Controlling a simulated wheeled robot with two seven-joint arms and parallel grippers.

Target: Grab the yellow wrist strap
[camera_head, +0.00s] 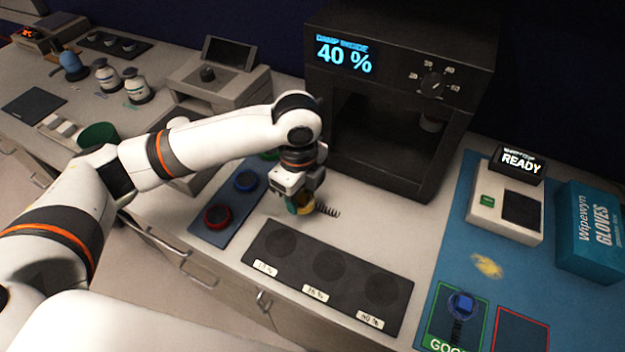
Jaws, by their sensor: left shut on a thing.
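The yellow wrist strap (305,209) is at the tips of my left gripper (299,203), just above the bench in front of the black cabinet. My left gripper points down and is shut on the strap. The strap's dark coiled cord (328,210) sticks out to the right. The gripper hides part of the band. A blue wrist strap (461,304) with a dark coil lies in the green-framed square marked GOOD at the lower right. My right gripper is not in view.
A black tray with several round recesses (330,263) lies just in front. A blue-grey board (231,199) with red, blue and green round pieces is left of the gripper. The black cabinet (400,95) reads 40 %. A READY tester (506,209) and glove box (592,232) stand right.

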